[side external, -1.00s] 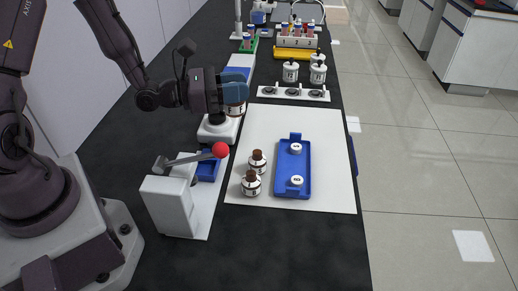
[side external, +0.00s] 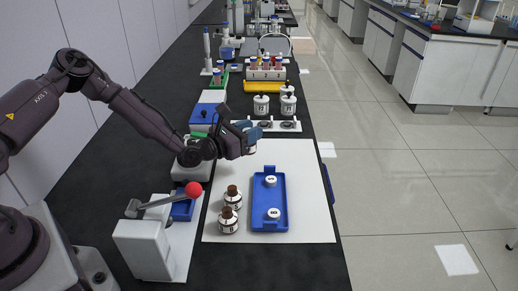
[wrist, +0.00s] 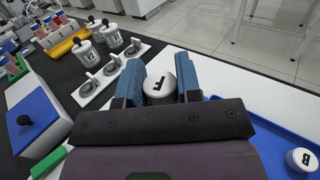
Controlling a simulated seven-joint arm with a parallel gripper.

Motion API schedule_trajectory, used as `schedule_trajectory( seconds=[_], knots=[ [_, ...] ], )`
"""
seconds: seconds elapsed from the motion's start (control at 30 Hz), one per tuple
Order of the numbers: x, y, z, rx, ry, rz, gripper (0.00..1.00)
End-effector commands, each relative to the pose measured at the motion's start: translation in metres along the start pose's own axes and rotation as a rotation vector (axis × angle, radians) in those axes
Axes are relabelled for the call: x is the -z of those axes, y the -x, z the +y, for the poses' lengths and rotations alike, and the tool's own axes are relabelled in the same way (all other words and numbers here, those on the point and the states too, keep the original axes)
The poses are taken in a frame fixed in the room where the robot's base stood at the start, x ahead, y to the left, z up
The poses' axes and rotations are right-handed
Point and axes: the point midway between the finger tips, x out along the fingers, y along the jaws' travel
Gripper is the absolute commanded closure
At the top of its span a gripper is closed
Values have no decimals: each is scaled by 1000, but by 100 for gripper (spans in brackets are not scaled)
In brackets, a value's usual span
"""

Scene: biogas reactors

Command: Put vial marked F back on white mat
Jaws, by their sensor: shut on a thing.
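My gripper (side external: 255,137) is shut on a white-capped vial, whose cap reads F in the wrist view (wrist: 160,86). The vial (side external: 251,148) is upright between the blue fingers, partly hidden by them in the side view. It is near the far left part of the white mat (side external: 312,190). I cannot tell how far it is above the mat. Two brown-capped vials (side external: 233,198) (side external: 228,221) stand at the mat's left side, beside the blue tray (side external: 271,197).
A white holder with round slots (side external: 289,127) is just beyond the mat, with white jars (side external: 261,106) behind. A lever device with a red ball (side external: 194,189) stands left. The mat's right strip is clear.

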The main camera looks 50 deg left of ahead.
Motion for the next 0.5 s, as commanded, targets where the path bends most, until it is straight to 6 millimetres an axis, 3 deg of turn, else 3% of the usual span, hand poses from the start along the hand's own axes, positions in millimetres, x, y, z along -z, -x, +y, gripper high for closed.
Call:
schedule_trajectory(
  seconds=[0.2, 0.37, 0.5],
  knots=[
    [30, -24, 4, 0, 2, -1, 93],
    [38, -31, 5, 2, 0, -1, 93],
    [57, -34, 6, 0, 3, 1, 93]
  ],
)
